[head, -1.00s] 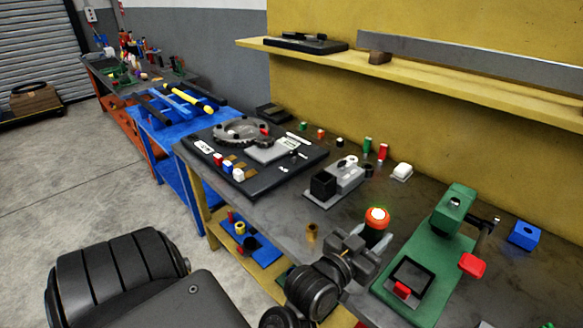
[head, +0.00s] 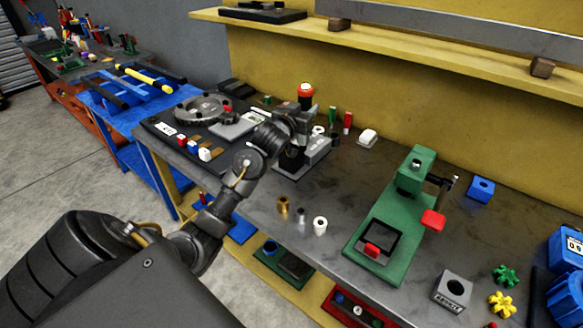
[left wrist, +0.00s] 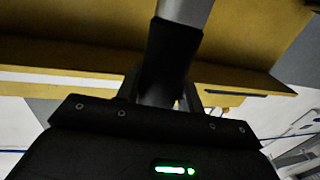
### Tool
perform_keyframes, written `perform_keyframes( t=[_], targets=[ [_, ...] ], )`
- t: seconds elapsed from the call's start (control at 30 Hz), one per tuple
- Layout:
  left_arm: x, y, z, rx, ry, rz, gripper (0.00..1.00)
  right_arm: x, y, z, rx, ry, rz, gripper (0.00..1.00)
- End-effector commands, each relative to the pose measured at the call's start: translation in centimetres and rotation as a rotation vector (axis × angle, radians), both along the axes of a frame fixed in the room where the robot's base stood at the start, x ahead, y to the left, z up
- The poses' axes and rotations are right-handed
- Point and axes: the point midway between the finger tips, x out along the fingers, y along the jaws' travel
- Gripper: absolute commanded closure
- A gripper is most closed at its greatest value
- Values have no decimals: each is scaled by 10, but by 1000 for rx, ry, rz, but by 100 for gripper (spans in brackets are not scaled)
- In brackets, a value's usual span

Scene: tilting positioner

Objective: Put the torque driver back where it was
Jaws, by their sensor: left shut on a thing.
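The torque driver (head: 306,91), with an orange-red cap with a pale centre and a dark body, is upright in my left gripper (head: 303,120) in the head view. The gripper is shut on its body, and the fingers hide part of it. In the left wrist view the driver's dark sleeve (left wrist: 165,62) and grey shaft stand between the jaws. The driver appears above or just behind the grey fixture (head: 316,152) with a black block. Its lower end is hidden, so I cannot tell whether it touches anything. My right gripper is not in view.
A black board (head: 165,150) with a round dial lies to the left. A green press (head: 395,222) with a red handle stands to the right. Brass, grey and white small cylinders (head: 320,224) stand near the front edge. A yellow shelf (head: 400,60) runs above the back.

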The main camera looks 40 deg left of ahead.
Motion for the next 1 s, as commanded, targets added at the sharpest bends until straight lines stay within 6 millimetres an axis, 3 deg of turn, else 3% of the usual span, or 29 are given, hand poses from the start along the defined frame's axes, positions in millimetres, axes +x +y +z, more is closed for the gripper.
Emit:
perform_keyframes(
  t=[0.03,0.1,0.27,0.47,0.8,1.0],
  targets=[
    [6,20,1,0,-1,17,100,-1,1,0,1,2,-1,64],
    [12,40,-2,-5,-2,33,100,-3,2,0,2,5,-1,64],
    [18,65,-11,-8,-4,48,100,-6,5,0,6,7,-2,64],
    [20,67,-18,-9,-6,47,100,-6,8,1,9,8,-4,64],
    [20,67,-70,-9,-4,47,100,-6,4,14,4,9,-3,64],
    [20,67,-78,-7,-7,46,100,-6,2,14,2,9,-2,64]
  ],
)
